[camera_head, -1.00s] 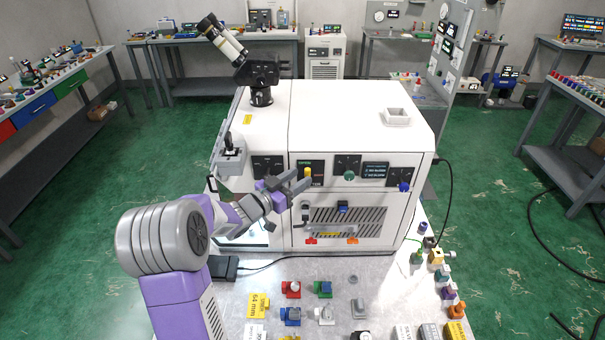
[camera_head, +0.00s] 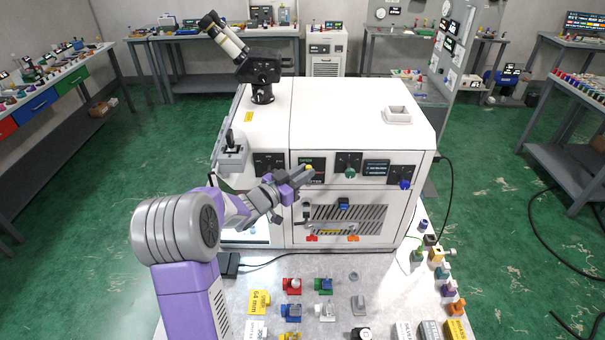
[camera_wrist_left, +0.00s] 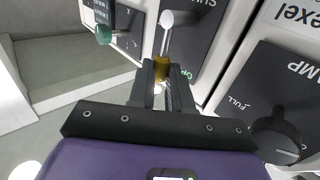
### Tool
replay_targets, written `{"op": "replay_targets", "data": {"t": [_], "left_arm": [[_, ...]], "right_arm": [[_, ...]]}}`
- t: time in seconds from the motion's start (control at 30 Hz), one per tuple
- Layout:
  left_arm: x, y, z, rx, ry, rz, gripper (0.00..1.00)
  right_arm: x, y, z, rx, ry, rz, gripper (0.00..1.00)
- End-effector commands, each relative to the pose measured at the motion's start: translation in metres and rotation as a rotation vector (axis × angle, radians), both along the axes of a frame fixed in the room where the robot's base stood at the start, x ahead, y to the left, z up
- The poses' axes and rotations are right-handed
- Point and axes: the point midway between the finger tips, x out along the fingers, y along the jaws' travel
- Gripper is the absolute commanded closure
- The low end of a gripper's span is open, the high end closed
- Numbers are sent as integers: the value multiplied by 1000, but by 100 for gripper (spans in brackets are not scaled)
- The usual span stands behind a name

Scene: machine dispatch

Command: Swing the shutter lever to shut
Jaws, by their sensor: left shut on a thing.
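The shutter lever, with its yellow grip (camera_head: 308,167), stands on a dark panel on the front of the white machine (camera_head: 360,120). In the left wrist view the yellow grip (camera_wrist_left: 161,69) sits between the two dark fingers, and a pale rod with a white round end runs up over the panel marked "SHU" (camera_wrist_left: 200,30). My left gripper (camera_head: 302,175) is shut on the lever; it fills the lower middle of the wrist view (camera_wrist_left: 163,85). The fingers hide part of the lever and panel in the head view. My right gripper is not in view.
A green knob (camera_head: 348,175) and a blue knob (camera_head: 404,185) sit right of the lever. A lamp knob (camera_wrist_left: 275,142) is close beside the gripper in the wrist view. A vented door (camera_head: 345,219) lies below. Several small parts stand on the bench (camera_head: 385,280) in front.

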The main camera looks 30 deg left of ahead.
Motion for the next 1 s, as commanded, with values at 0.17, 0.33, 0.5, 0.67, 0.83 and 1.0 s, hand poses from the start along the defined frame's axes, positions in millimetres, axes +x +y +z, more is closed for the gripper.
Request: {"op": "replay_targets", "data": {"t": [0.17,0.33,0.5,0.67,0.83,1.0], "left_arm": [[1,-2,2,35,20,-1,100],[4,-7,5,110,67,-2,100],[8,-14,6,227,140,-3,100],[13,-22,6,358,220,-4,100],[18,-29,3,496,302,-4,100],[22,-37,-2,633,385,-3,100]], "right_arm": [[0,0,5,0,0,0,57],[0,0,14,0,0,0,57],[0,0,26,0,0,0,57],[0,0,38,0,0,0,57],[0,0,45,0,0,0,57],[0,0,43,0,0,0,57]]}}
